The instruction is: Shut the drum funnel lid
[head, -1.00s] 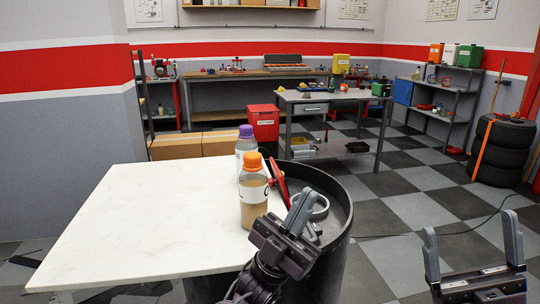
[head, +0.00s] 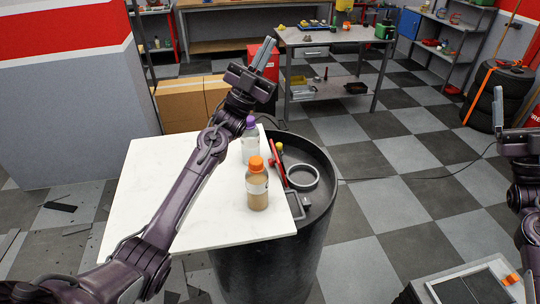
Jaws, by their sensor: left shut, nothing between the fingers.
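The black drum (head: 320,214) stands right of centre. A grey ring (head: 303,177), which looks like the funnel mouth, is on its top. A thin red part (head: 277,166), apparently the funnel lid seen nearly edge-on, stands raised to the left of the ring. A small yellow ball (head: 279,146) shows at its upper end. My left gripper (head: 270,53) is shut and empty, above and beyond the drum, apart from the lid. My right gripper (head: 499,104) is at the right edge, partly cut off, so its jaw state is unclear.
A white tabletop (head: 150,190) covers the drum's left side. An orange-capped bottle (head: 257,188) and a purple-capped bottle (head: 249,145) stand on it near the lid. Cardboard boxes (head: 182,106) and a workbench (head: 335,38) are behind.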

